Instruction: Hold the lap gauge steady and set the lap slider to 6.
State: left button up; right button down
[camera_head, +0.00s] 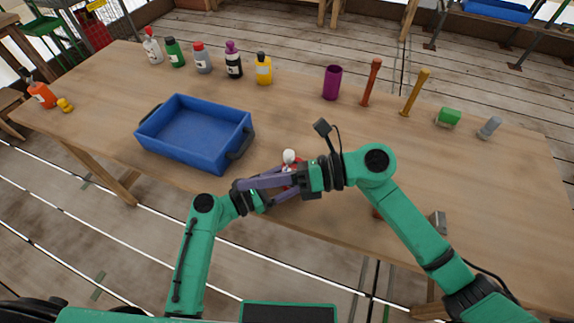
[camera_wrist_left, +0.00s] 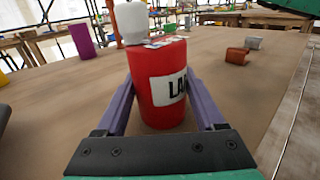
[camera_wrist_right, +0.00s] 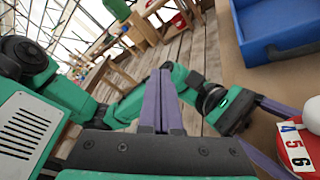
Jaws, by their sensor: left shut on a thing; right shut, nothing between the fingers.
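The lap gauge (camera_wrist_left: 160,88) is a red upright cylinder with a white label reading "LA". A white knob (camera_wrist_left: 131,22) stands on its top, apparently the lap slider. In the head view the knob (camera_head: 289,156) shows, but my right arm hides most of the gauge. My left gripper (camera_wrist_left: 162,105) is shut on the gauge, one finger on each side. My right gripper (camera_wrist_right: 162,75) is shut and empty, beside the gauge. A number strip (camera_wrist_right: 298,148) with 4, 5 and 6 shows in the right wrist view. I cannot tell which number the slider marks.
A blue bin (camera_head: 140,138) stands left of the gauge. Several bottles (camera_head: 233,62) line the back left. A purple cup (camera_head: 332,84), an orange-brown peg (camera_head: 371,84) and a yellow one (camera_head: 414,93) stand behind.

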jog(key=m+t+y, duration=0.2)
jog(key=m, duration=0.1)
pick_arm(q)
jog(key=shift+s, duration=0.1)
pick_arm(e)
jog(key=m+t+h, duration=0.4)
jog(key=m+t, duration=0.7)
jog(key=m, duration=0.4)
send_near(287, 167)
jog(key=s+a+r, duration=0.2)
jog(key=s+a, duration=0.1)
jog(key=w+a, duration=0.1)
jog(key=w, duration=0.1)
jog(key=w+a, duration=0.2)
jog(key=w, duration=0.1)
jog(key=w+a, duration=0.2)
jog(key=shift+w+a, duration=0.25)
jog(key=shift+w+d, duration=0.2)
jog(key=shift+d, duration=0.2)
